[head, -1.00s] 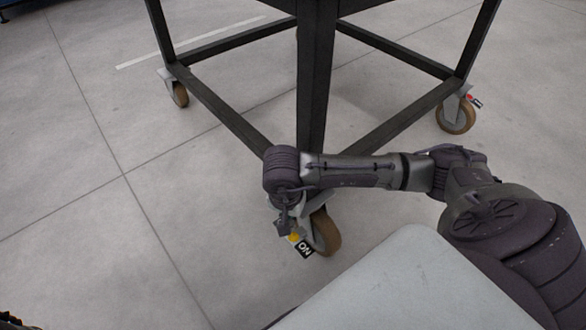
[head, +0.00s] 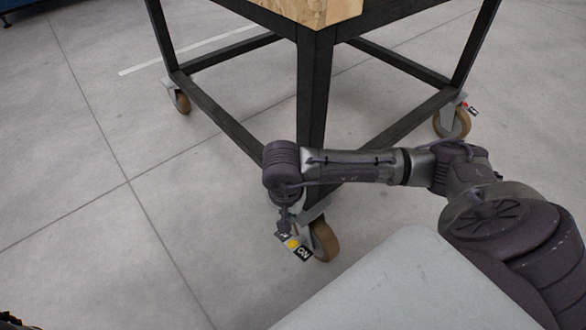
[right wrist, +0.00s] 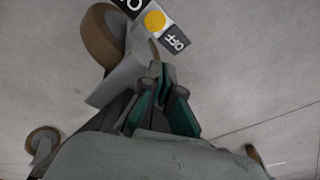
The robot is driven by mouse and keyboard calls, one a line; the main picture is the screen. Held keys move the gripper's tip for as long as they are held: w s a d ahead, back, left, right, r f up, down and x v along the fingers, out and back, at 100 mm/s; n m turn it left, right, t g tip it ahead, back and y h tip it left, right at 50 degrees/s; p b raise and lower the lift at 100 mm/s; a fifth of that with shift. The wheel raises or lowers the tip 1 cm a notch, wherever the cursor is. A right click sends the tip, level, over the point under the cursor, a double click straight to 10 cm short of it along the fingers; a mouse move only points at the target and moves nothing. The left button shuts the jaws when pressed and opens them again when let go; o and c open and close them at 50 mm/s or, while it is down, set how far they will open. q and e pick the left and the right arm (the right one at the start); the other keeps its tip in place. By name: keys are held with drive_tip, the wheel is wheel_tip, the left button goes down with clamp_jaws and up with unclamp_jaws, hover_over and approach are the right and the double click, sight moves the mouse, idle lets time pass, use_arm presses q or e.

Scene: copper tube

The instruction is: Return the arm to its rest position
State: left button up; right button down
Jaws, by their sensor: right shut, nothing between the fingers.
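My right arm (head: 350,167) reaches in from the right, with its forearm roughly level and its wrist bent down. My right gripper (head: 284,228) hangs at the end of it, small in the head view, in front of the near table caster. In the right wrist view its green-sided fingers (right wrist: 162,82) are shut with nothing between them. Whether they touch the caster cannot be told. My left gripper is not in view.
A dark-framed table (head: 312,95) with a wooden top (head: 318,10) stands ahead on casters. The near caster wheel (head: 323,240) has a brake tab (head: 295,246) marked ON, close to my right gripper. Open concrete floor (head: 80,230) lies to the left.

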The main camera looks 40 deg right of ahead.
drive_tip(key=shift+r+p, duration=0.45)
drive_tip(key=shift+r, duration=0.45)
